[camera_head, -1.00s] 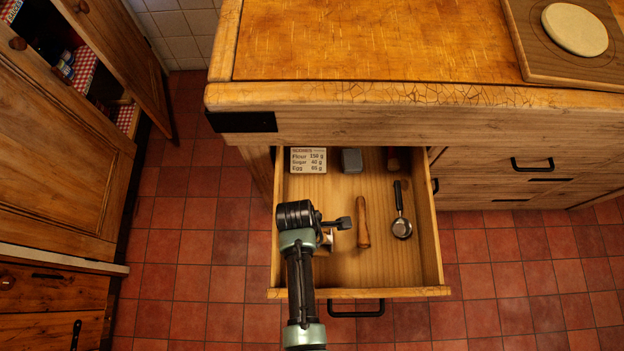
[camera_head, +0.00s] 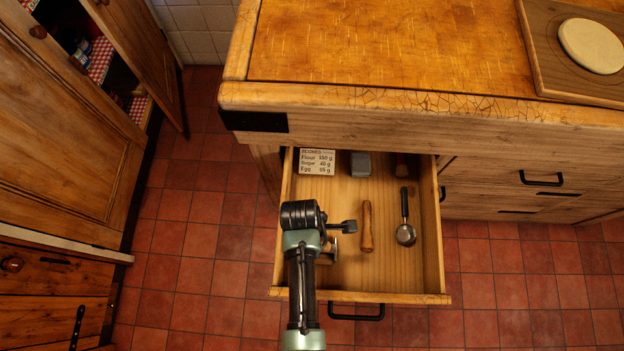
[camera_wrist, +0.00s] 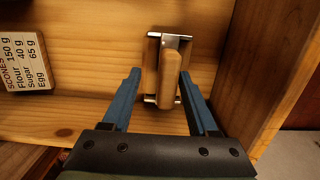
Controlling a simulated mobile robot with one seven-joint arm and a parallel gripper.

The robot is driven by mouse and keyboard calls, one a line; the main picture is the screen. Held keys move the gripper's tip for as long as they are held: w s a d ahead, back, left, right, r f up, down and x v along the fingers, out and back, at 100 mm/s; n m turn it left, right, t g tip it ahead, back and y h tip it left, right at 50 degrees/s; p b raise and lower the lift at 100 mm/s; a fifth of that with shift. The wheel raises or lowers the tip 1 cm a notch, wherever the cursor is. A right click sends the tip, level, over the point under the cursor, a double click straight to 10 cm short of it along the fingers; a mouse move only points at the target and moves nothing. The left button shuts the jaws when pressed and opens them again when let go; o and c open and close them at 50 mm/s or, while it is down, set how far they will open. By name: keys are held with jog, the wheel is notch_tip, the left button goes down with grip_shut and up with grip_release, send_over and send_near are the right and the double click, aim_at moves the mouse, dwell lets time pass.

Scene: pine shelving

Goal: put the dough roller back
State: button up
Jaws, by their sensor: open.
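What looks like the dough roller (camera_wrist: 172,75), a wooden handle on a metal frame with a wooden part behind it, lies in the open drawer (camera_head: 398,296). In the wrist view it is ahead of my gripper (camera_wrist: 158,84), whose two blue fingers are open, one on each side of its lower end. I cannot tell whether a finger touches it. In the head view my gripper (camera_head: 338,236) is over the drawer's left front part and hides most of this tool.
The drawer also holds a wooden pestle-like tool (camera_head: 367,226), a metal scoop (camera_head: 405,234), a grey block (camera_head: 360,164) and a recipe card (camera_head: 317,162). The worktop (camera_head: 400,60) above carries a board (camera_head: 548,72) with dough (camera_head: 590,46). A cupboard door (camera_head: 145,60) stands open at left.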

notch_tip(320, 180, up, 10)
jog(key=a+p, duration=0.1)
jog(key=p, duration=0.1)
jog(key=shift+w+a+r, duration=0.1)
dwell(0.4)
